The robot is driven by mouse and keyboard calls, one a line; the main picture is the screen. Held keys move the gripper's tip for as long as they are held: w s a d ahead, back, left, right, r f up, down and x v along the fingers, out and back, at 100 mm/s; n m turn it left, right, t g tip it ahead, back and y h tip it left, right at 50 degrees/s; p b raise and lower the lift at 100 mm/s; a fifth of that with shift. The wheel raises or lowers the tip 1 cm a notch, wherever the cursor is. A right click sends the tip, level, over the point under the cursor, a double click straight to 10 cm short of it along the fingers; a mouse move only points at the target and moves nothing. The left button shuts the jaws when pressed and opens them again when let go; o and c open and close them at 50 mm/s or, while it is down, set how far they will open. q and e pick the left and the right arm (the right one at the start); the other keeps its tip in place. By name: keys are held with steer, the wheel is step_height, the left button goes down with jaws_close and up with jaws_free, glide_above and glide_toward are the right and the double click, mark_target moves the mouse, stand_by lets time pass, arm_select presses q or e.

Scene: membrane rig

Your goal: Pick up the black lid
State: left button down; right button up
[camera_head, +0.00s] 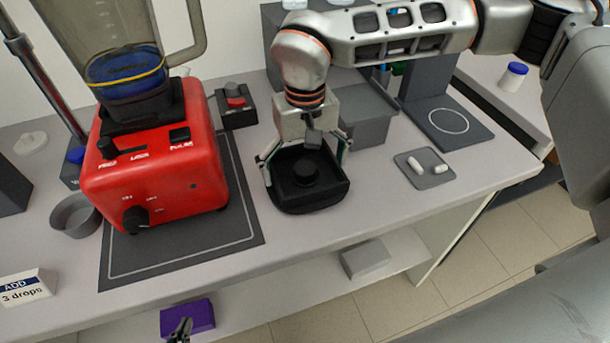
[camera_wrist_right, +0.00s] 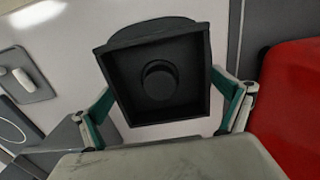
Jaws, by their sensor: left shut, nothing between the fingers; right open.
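The black lid (camera_head: 308,192) is a square, tray-like piece with a round knob in its middle. It is on the light bench right of the red blender. My right gripper (camera_head: 304,166) is over it from behind, with its fingers spread at the lid's two sides. In the right wrist view the lid (camera_wrist_right: 160,82) shows between the two green-padded fingers of the right gripper (camera_wrist_right: 165,100); I cannot tell whether they touch it. My left gripper (camera_head: 181,328) is shut and empty at the bottom edge, in front of the purple block.
The red blender (camera_head: 155,170) stands on a dark mat (camera_head: 245,225) close to the lid's left. A grey bin (camera_head: 368,127) is behind it. A grey pad (camera_head: 435,180) with white capsules lies to the right. The purple block (camera_head: 197,318) is below the bench edge.

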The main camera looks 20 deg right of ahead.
steer(key=c, duration=0.9)
steer(key=shift+r, duration=0.1)
steer(key=shift+r, duration=0.15)
step_height(320, 180, up, 20)
steer(key=p, duration=0.1)
